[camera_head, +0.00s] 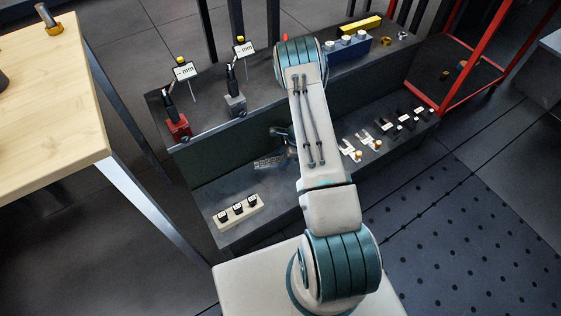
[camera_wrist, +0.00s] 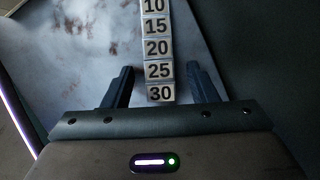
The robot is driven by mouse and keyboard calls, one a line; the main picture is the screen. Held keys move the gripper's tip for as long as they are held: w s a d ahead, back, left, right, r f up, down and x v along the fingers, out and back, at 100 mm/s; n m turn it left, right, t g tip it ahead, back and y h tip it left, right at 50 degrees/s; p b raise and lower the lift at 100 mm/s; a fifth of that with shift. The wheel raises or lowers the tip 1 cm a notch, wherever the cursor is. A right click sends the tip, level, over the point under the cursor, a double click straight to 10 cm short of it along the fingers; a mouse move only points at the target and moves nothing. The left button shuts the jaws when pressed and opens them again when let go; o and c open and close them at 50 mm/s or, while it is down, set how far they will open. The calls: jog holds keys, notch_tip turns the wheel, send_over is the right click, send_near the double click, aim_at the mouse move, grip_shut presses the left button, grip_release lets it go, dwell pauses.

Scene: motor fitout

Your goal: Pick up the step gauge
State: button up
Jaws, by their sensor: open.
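The step gauge (camera_wrist: 157,48) is a narrow strip of pale blocks with black numbers from 10 to 30, running up from the middle of the wrist view. Its top end is cut off by the frame edge. My gripper (camera_wrist: 160,69) is open, with one finger on each side of the strip near the 25 and 30 blocks. Gaps show between the fingers and the blocks. In the head view, part of my gripper (camera_head: 281,133) shows beside my arm, over the lower shelf.
The dark two-level shelf (camera_head: 205,136) holds dial gauges on stands (camera_head: 235,100), a blue block (camera_head: 350,49) and a yellow bar (camera_head: 361,25) on top. Small calipers (camera_head: 366,139) and a pale block rack (camera_head: 238,212) lie below. A wooden table (camera_head: 60,100) stands left.

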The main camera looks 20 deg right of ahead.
grip_shut()
jog(key=shift+r, duration=0.1)
jog(key=shift+r, duration=0.1)
